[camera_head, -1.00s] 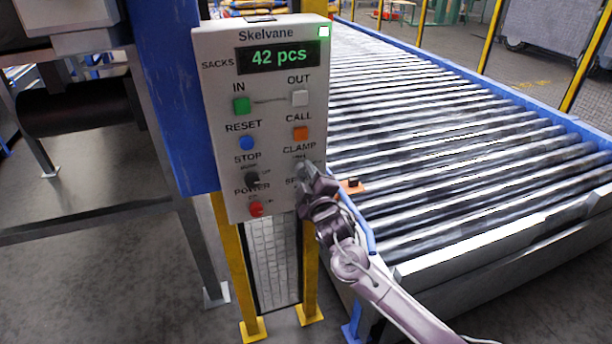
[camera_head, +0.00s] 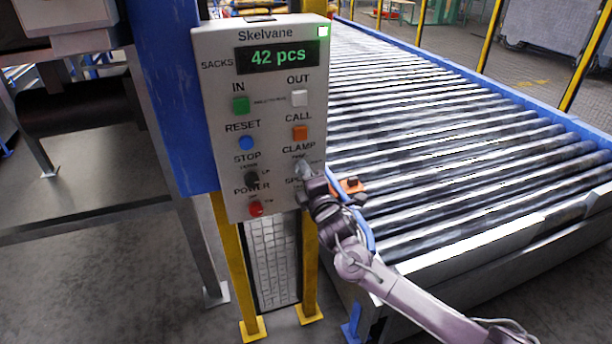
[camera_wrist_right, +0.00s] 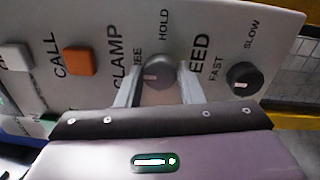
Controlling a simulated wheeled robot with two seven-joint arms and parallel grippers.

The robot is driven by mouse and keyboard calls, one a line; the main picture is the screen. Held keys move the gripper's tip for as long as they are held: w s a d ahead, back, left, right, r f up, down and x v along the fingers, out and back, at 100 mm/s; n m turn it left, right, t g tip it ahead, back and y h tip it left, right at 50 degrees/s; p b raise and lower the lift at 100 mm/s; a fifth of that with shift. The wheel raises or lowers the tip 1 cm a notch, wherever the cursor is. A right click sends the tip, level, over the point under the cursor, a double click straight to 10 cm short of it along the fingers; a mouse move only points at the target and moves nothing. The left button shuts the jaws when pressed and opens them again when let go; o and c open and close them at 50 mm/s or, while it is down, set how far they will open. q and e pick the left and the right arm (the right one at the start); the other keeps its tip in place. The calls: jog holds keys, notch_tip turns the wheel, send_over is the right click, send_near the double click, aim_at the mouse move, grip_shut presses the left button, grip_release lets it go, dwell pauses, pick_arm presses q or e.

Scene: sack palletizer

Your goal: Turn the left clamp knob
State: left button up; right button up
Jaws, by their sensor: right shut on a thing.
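The control panel (camera_head: 222,120) stands upright and its display reads 42 pcs. The clamp knob (camera_wrist_right: 158,75) is a grey round knob between the partly hidden FREE label and the HOLD label in the wrist view. Its pale mark is on the side towards FREE. My right gripper (camera_wrist_right: 158,92) has one finger on each side of this knob and is shut on it. In the head view my right gripper (camera_head: 303,170) covers most of the knob and part of the speed label. My left gripper is not in view.
The dark speed knob (camera_wrist_right: 244,78) sits close to the right of the gripper in the wrist view. The orange call button (camera_wrist_right: 80,61) is to the left. A roller conveyor (camera_head: 450,150) runs behind my arm. A blue post (camera_head: 165,100) stands left of the panel.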

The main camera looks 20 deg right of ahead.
jog(key=shift+f, duration=0.1)
dwell(0.4)
jog(key=o, duration=1)
jog(key=s+b, duration=0.2)
jog(key=s, duration=0.6)
jog(key=shift+f, duration=0.15)
jog(key=shift+w+d, duration=0.1)
jog(key=shift+d, duration=0.05)
